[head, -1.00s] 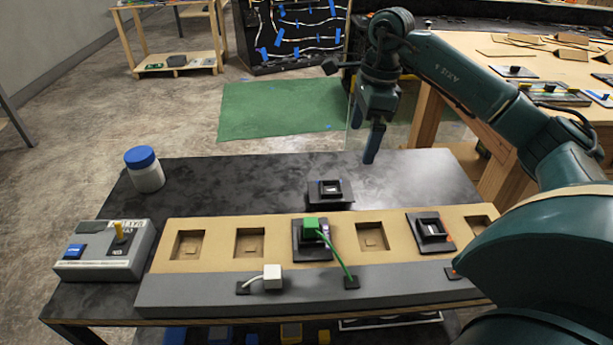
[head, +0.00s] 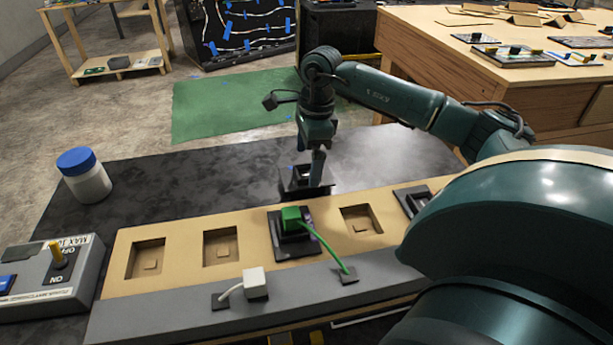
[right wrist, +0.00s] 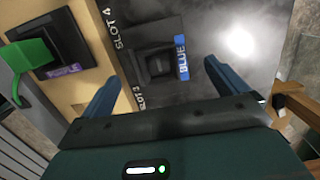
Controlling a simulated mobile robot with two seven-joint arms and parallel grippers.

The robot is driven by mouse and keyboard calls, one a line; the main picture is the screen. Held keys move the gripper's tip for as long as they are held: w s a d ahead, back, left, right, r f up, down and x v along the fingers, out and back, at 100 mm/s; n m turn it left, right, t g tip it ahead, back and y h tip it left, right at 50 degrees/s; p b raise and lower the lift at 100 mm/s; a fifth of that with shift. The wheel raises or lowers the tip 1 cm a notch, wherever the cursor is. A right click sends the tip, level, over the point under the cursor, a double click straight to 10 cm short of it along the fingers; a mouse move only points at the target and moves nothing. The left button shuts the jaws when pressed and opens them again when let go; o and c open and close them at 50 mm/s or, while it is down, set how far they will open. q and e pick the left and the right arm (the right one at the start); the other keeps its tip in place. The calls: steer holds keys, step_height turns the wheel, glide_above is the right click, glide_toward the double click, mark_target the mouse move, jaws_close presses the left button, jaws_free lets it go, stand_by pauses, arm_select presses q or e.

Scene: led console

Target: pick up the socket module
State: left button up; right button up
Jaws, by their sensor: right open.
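A black socket module (head: 298,182) lies on the dark tabletop behind the tan console. In the right wrist view the socket module (right wrist: 160,64) has a recessed socket and a blue label reading "BLUE". My right gripper (head: 317,170) is above the module, pointing down, and hides part of it in the head view. In the right wrist view the right gripper (right wrist: 165,85) is open and empty, its fingers apart with the module ahead between them. I cannot tell the exact height left between them. My left gripper is not in view.
The tan console (head: 185,230) has empty recesses, a module with a green plug (head: 291,217) and another black module (head: 409,198). A white plug (head: 255,282) sits on its grey front strip. A switch box (head: 50,275) and blue-lidded jar (head: 84,176) stand left.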

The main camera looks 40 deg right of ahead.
mark_target(307, 175)
steer(key=f, duration=0.5)
steer(key=shift+a, duration=0.2)
steer(key=shift+c, duration=0.6)
steer(key=shift+r, duration=0.1)
steer(key=c, duration=1)
